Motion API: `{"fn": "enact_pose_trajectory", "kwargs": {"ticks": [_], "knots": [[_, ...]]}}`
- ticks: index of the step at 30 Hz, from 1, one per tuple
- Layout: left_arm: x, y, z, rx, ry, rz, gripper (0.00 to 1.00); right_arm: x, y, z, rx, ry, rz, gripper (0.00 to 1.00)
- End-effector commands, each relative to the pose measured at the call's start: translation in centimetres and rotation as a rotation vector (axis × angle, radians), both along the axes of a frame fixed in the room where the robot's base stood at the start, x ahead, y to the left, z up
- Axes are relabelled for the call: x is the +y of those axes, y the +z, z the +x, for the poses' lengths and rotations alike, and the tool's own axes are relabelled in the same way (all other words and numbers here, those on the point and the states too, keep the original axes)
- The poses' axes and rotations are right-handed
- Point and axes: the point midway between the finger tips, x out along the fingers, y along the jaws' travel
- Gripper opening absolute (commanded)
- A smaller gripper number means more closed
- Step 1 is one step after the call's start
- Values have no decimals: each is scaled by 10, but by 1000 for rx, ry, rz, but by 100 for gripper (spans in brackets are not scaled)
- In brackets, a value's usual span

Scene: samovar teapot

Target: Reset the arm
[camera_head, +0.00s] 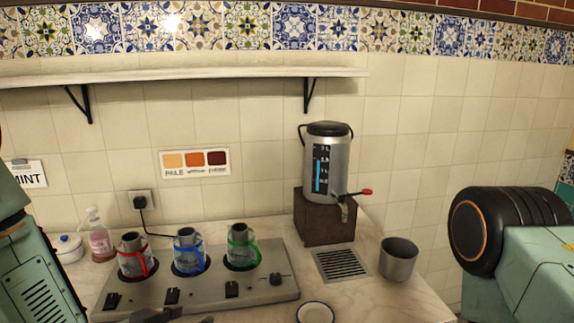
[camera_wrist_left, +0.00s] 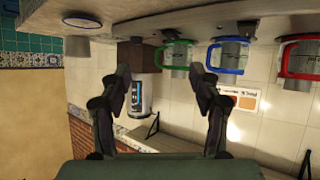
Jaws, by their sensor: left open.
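My left gripper (camera_wrist_left: 160,82) shows in the left wrist view with its two dark fingers spread apart and nothing between them. In the head view, dark parts at the bottom edge by the burner plate (camera_head: 262,290) seem to be its tips. The left arm comes in at the left edge. My right arm fills the right side, and its gripper is out of view. Three metal pots with a red handle (camera_head: 137,263), a blue handle (camera_head: 188,258) and a green handle (camera_head: 240,253) stand upright on the burner plate.
A samovar (camera_head: 318,165) stands on a brown block (camera_head: 318,222), its red-handled tap above a drain grate (camera_head: 340,263). A metal cup (camera_head: 398,262) stands right of the grate. A small saucer (camera_head: 315,313) lies in front. A soap bottle (camera_head: 99,238) and white jar (camera_head: 67,248) stand left.

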Motion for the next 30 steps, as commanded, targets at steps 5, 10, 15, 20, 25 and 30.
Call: {"fn": "enact_pose_trajectory", "kwargs": {"ticks": [5, 10, 15, 20, 25, 30], "knots": [[2, -52, -40, 187, 44, 24, 63, 0, 0, 0, 0, 0, 0, 40], [8, -110, -106, 439, 114, 66, 63, 0, 0, 0, -1, 0, 0, 40], [19, -159, -195, 723, 206, 128, 63, 0, 0, 0, 0, 0, 0, 40], [29, -181, -269, 936, 281, 189, 63, 0, 0, 0, 0, 0, 0, 40], [36, -199, -316, 1066, 339, 233, 63, 0, -12, 0, -1, 0, 0, 40], [36, -229, -315, 1063, 338, 231, 63, 0, -42, 0, 0, 0, 0, 40]]}}
